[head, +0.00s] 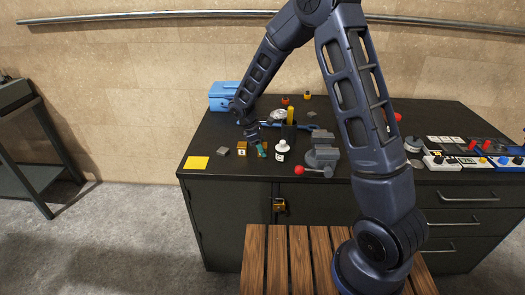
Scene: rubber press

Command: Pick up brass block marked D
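A small brass block (242,148) with a pale mark stands on the dark bench top, left of centre; its letter is too small to read. A brownish block (265,146) lies close to its right, partly hidden, and I cannot tell whether it is marked. My gripper (258,146) is low over the bench, pointing down between these two blocks. A teal piece (262,152) shows at its tip. The fingers are too small and dark to tell whether they are open or shut.
A dark grey block (224,151), yellow card (196,163) and blue toolbox (223,95) are to the left. A white bottle (281,153), a black-and-yellow post (290,122) and a red-knobbed lever (300,169) crowd the right. Control boxes (440,162) are far right.

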